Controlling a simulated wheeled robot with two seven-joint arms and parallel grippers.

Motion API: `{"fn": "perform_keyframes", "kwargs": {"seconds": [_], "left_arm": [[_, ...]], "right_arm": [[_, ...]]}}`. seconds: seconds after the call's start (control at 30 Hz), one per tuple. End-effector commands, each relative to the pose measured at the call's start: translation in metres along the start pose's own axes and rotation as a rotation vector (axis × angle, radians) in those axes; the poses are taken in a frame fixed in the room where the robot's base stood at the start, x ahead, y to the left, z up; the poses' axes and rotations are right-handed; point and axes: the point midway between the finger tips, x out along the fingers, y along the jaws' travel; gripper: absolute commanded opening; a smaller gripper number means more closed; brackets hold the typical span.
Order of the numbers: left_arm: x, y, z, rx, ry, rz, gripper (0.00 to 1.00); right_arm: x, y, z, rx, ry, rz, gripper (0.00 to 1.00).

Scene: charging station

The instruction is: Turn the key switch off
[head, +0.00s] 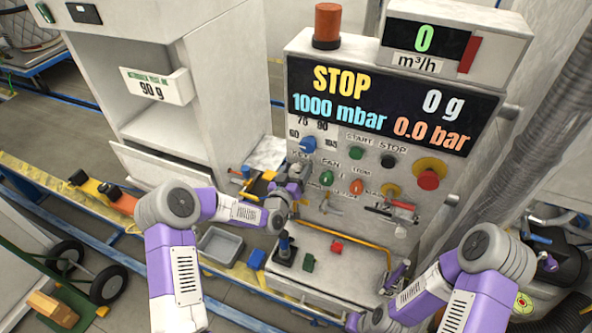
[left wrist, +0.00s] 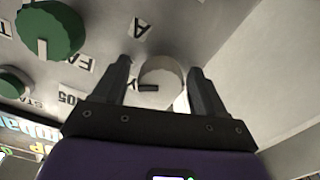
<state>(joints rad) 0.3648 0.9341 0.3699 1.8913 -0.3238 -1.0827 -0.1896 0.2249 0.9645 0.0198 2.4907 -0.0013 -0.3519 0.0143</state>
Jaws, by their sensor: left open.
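The key switch (left wrist: 160,84) is a round pale knob with a dark bar-like key or slot across its middle in the left wrist view. My left gripper (left wrist: 160,80) is open, with one finger on each side of the switch. I cannot tell whether the fingers touch it. In the head view my left gripper (head: 296,172) is at the left edge of the control panel and hides the switch. My right arm comes in at the lower right, and its gripper (head: 398,276) is small and partly hidden near the panel's base, its fingers unclear.
Near the switch are a green knob (left wrist: 48,30), a blue knob (head: 308,143) and a red knob (head: 357,186). The display (head: 390,105) reads STOP. A ledge (head: 330,270) with small coloured blocks juts out below. A grey tray (head: 220,245) lies left of it.

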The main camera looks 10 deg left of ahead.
Motion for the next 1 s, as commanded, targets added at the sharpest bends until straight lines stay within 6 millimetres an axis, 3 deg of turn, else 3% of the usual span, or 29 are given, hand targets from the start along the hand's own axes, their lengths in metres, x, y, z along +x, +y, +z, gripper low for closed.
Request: {"fn": "perform_keyframes", "kwargs": {"seconds": [0.17,0.53,0.77,1.0], "left_arm": [[0.0,0.0,0.0,0.0,-0.001,0.0,0.71],[0.0,0.0,0.0,0.0,-0.001,0.0,0.17],[0.0,0.0,0.001,-0.02,0.001,0.0,0.17],[-0.001,-0.002,0.003,-0.126,0.001,0.0,0.17]], "right_arm": [[0.0,0.0,0.0,0.0,0.0,0.0,0.0],[0.0,0.0,0.0,0.0,0.0,0.0,0.0],[0.004,0.002,0.0,0.0,0.0,0.0,0.0],[0.023,0.009,-0.001,0.0,0.0,0.0,0.0]]}}
